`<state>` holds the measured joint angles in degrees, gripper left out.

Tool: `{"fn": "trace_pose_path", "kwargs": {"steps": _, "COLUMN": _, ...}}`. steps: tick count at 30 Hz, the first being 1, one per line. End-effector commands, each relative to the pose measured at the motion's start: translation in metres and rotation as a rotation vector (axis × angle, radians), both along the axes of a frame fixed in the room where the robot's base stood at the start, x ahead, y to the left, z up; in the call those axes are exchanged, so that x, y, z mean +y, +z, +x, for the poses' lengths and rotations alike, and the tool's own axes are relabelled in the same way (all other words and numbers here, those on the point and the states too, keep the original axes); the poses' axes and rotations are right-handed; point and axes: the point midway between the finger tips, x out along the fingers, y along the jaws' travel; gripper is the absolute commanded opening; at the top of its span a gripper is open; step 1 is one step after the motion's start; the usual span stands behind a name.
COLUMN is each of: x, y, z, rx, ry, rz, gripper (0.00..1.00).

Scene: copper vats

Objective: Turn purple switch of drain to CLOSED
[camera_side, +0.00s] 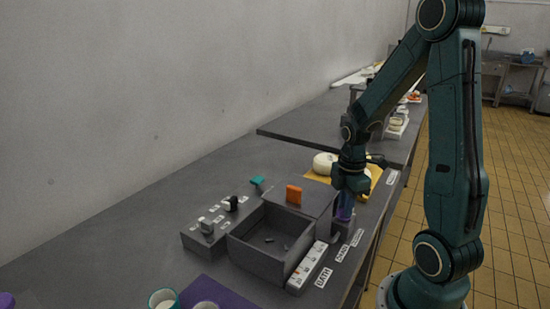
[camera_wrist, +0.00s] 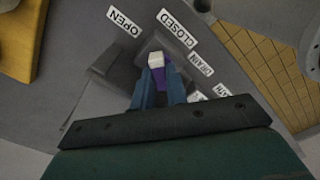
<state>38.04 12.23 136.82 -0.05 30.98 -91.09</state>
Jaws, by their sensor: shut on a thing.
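The purple switch (camera_wrist: 164,76) of the drain has a white end (camera_wrist: 156,60). In the wrist view it sits between the two blue fingers of my gripper (camera_wrist: 161,84), which are shut on it. The OPEN label (camera_wrist: 125,21) is up and left of the white end, and the CLOSED label (camera_wrist: 177,28) is up and right. I cannot tell which label the switch points to exactly. In the side view my gripper (camera_side: 346,203) reaches down onto the purple switch (camera_side: 344,214), mostly hidden by the fingers, at the right end of the grey vat unit.
A grey open vat (camera_side: 262,262) with an orange handle (camera_side: 293,195) on the block behind stands left of my gripper. A panel with black and white switches (camera_side: 214,228) lies further left. Round cheese (camera_side: 323,163) on a yellow board is behind. A DRAIN label (camera_side: 342,253) marks the counter.

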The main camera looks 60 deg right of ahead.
Motion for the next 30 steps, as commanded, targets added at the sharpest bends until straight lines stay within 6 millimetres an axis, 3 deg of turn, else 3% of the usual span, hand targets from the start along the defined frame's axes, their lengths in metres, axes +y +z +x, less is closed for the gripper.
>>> {"fn": "trace_pose_path", "kwargs": {"steps": 21, "x": -0.0010, "y": 0.0008, "z": -0.0003, "rx": -0.001, "ry": -0.674, "rz": -0.003, "gripper": 0.00}}
{"fn": "trace_pose_path", "kwargs": {"steps": 30, "x": -0.0010, "y": 0.0009, "z": -0.0003, "rx": 0.000, "ry": -0.871, "rz": -0.003, "gripper": 0.00}}
